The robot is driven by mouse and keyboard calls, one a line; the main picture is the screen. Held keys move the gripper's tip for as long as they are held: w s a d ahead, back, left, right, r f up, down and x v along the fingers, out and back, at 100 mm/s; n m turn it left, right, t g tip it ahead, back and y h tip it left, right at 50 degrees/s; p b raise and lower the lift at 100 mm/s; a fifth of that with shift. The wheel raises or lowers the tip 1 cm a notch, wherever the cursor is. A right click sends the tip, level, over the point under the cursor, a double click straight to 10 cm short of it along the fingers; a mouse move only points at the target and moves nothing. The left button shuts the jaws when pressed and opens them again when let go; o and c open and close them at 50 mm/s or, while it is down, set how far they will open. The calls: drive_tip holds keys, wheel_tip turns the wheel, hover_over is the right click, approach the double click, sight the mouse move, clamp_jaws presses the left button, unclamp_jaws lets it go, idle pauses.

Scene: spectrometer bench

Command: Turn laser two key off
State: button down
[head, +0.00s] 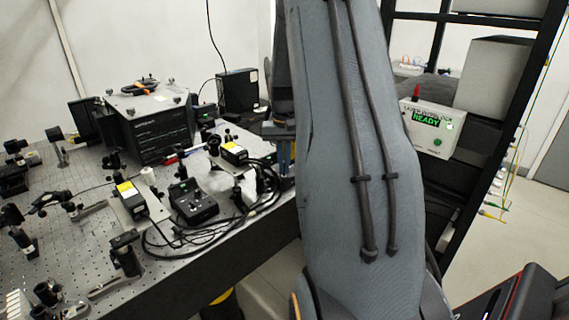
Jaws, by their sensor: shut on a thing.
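My gripper (285,158) shows only in part in the head view, at the left edge of my large grey arm link, pointing down at the right end of the bench. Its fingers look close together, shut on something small. What sits between them is too small and too hidden to make out; the laser two key cannot be seen clearly. Two black laser units with yellow labels stand on the bench, one nearer (131,198) and one farther (234,152). A black control box (193,202) with knobs sits between them. Which one is laser two cannot be told.
The optical bench (160,262) carries several mounts and a black stacked box (150,130). Loose black cables (262,203) lie near its right edge. On the right, a rack holds a white box reading READY (430,128). Floor is free at far right.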

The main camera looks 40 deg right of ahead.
drive_tip(key=n+p, duration=0.1)
drive_tip(key=n, duration=0.3)
drive_tip(key=shift+r+n, duration=0.1)
drive_tip(key=shift+n, duration=0.2)
drive_tip(key=shift+w+n+p, duration=0.1)
drive_tip(key=shift+n+p, duration=0.4)
drive_tip(key=shift+n, duration=1.3)
drive_tip(key=c, duration=1.9)
unclamp_jaws()
drive_tip(key=shift+c, duration=0.2)
wheel_tip(320, 180, up, 8)
drive_tip(key=shift+f+b, duration=0.1)
drive_tip(key=shift+b, duration=1.1)
drive_tip(key=shift+f, duration=0.1)
